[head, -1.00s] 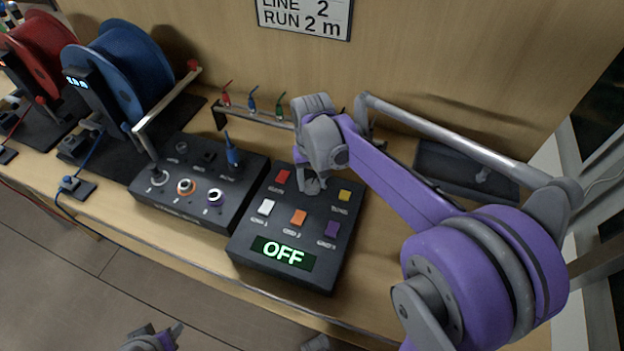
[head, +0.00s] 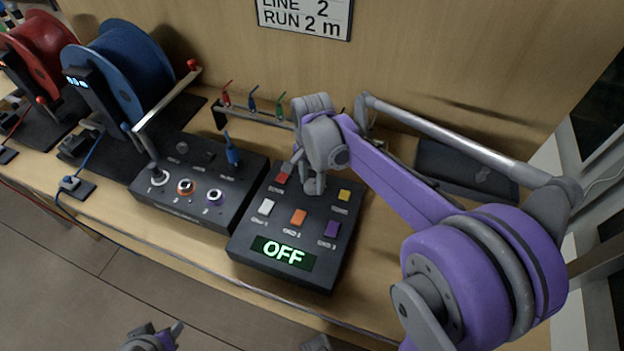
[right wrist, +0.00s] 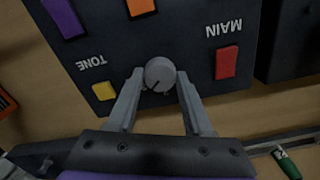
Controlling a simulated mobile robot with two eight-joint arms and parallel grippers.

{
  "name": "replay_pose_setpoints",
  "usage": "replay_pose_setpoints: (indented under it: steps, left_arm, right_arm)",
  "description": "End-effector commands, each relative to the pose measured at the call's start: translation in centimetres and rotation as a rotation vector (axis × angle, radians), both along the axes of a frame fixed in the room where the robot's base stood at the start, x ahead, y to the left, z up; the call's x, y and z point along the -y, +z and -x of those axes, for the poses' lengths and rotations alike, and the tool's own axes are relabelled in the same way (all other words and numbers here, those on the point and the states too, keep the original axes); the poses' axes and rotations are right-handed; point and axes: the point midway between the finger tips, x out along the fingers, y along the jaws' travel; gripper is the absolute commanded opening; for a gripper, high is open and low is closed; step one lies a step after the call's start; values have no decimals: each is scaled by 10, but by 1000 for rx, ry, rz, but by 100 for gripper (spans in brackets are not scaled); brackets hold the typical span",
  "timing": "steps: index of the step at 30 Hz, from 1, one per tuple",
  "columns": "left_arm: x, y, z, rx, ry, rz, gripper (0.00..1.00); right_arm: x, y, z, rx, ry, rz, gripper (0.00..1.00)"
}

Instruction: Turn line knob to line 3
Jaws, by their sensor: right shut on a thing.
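The black control box (head: 245,235) has a red, a yellow, a white, an orange and a purple button, and its display reads OFF. A round grey knob (right wrist: 160,74) sits between the MAIN and TONE buttons. Its dark pointer mark points down-left in the right wrist view. My right gripper (head: 303,180) has one finger on each side of the knob and is shut on it; in the head view the gripper hides the knob. My left gripper (head: 155,338) is only partly in view at the bottom edge, away from the box, and its jaws are unclear.
A second black box (head: 180,210) with ringed sockets and a blue lever stands at the left. Blue (head: 125,70) and red (head: 38,55) reels stand beyond it. A small rack (head: 262,117) holds coloured pieces behind. A wall sign (head: 305,15) reads LINE 2, RUN 2 m.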

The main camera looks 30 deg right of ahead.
Motion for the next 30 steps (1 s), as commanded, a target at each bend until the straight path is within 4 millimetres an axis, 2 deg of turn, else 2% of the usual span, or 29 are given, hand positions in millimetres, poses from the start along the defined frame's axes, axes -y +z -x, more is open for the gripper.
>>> replay_pose_setpoints:
  steps: [12, 28, 29, 30]
  left_arm:
    - [0, 0, 0, 0, 0, 0, 50]
    - [0, 0, 0, 0, 0, 0, 50]
    - [0, 0, 0, 0, 0, 0, 50]
    - [0, 0, 0, 0, 0, 0, 50]
  right_arm:
    - [0, 0, 0, 0, -177, 0, 0]
    - [0, 0, 0, 1, -199, 0, 0]
    - [0, 0, 0, 1, -199, 0, 54]
    - [0, 0, 0, 1, -199, 0, 62]
